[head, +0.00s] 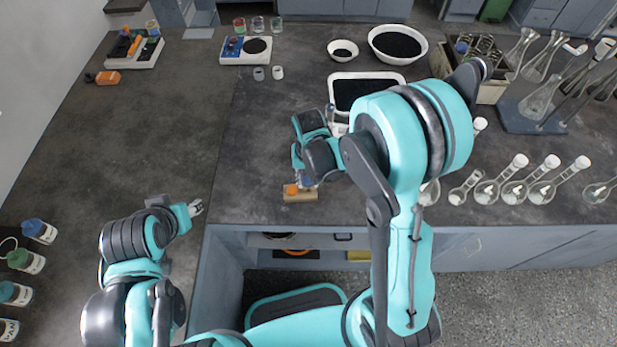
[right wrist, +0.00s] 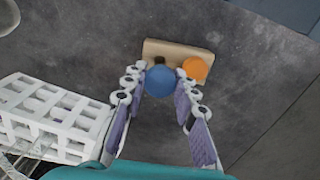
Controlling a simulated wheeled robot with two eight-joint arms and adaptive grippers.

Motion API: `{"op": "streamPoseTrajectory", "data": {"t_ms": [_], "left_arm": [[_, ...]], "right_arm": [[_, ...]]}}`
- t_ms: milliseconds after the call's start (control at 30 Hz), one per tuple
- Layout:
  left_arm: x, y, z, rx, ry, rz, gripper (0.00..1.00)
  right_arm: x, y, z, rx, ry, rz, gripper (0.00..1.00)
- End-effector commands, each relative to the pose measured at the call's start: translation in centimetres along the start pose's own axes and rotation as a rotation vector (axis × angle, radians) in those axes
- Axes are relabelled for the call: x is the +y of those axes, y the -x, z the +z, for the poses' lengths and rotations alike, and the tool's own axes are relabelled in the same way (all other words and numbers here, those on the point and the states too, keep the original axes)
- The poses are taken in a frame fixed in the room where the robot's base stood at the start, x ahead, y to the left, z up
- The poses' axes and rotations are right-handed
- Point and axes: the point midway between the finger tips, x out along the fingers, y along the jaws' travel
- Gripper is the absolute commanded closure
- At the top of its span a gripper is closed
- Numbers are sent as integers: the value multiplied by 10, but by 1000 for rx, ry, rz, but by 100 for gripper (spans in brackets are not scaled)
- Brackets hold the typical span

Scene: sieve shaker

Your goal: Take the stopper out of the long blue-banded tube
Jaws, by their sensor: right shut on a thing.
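My right gripper (head: 309,182) is over a small wooden block (head: 300,196) near the front edge of the bench. In the right wrist view the gripper (right wrist: 161,82) has its fingertips on both sides of a round blue stopper (right wrist: 160,80) and is shut on it. The wooden block (right wrist: 178,52) lies beyond, with a dark hole beside the blue stopper. An orange stopper (right wrist: 195,69) sits at the block's right end. Any tube under the blue stopper is hidden. My left gripper (head: 196,207) is over the left bench, away from the block; its jaws are too small to read.
A white rack (right wrist: 50,115) stands left of my right gripper in the wrist view. A black-filled white tray (head: 365,78) lies behind it. Several flasks (head: 515,190) lie to the right. Labelled bottles (head: 25,260) stand at far left. The left bench middle is clear.

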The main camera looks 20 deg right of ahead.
Motion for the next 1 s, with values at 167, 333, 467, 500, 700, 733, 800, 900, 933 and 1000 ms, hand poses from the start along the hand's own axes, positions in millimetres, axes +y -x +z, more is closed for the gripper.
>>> {"op": "streamPoseTrajectory", "data": {"t_ms": [167,333,467,500,700,733,800,900,933,1000], "left_arm": [[0,-11,8,0,0,0,58],[0,-11,8,0,0,0,58],[0,-11,8,0,0,0,58],[0,-11,8,0,0,0,58],[0,-13,9,0,0,0,58],[0,-14,10,0,0,0,58],[0,-15,11,0,0,0,58],[0,-16,12,0,0,0,58],[0,-16,11,0,0,0,58],[0,-16,11,0,0,0,58]], "right_arm": [[0,-18,0,0,0,0,100],[0,-20,0,0,0,0,100],[0,-19,0,0,0,0,100],[0,-19,0,0,0,0,100],[0,-21,0,0,0,0,100],[0,-22,0,0,0,0,100],[0,-23,0,0,0,0,100],[0,-23,0,0,0,0,100],[0,-23,0,0,0,0,100],[0,-23,0,0,0,0,100]]}}
